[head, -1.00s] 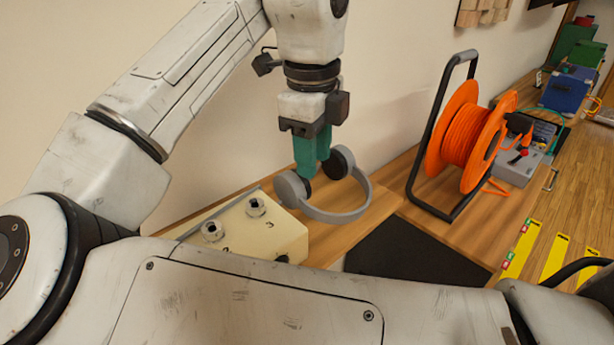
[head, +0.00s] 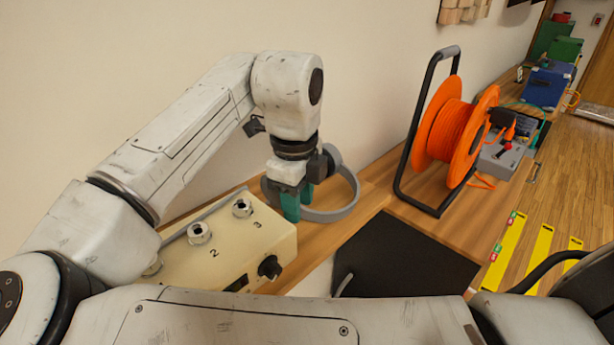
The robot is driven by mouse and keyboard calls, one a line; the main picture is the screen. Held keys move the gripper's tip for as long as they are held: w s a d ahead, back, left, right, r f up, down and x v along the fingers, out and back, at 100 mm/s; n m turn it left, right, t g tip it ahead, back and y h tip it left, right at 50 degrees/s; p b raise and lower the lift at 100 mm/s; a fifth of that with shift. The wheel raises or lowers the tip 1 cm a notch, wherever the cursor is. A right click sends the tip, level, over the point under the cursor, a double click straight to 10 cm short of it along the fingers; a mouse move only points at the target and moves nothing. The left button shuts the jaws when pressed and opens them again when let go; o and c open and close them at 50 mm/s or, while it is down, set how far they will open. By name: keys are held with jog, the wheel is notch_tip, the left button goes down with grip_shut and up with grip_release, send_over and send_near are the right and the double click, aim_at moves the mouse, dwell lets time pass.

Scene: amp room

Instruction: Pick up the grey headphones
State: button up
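The grey headphones (head: 340,213) lie on the wooden worktop, right behind the cream box. Their band curves round to the right and front. One ear cup shows at the left, partly hidden by my gripper, and the other is at the back, partly hidden by the wrist. My gripper (head: 299,208) points down at the left part of the headphones. Its two teal fingers look a little apart, with the near one in front of the band. Whether the fingers touch the band is hard to tell.
A cream box with knobs (head: 222,262) stands close in front and left of my gripper. An orange cable reel (head: 450,140) on a black frame stands to the right. A dark mat (head: 410,268) lies in front of it. The wall is close behind.

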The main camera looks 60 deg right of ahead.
jog(key=shift+c, duration=0.5)
grip_shut()
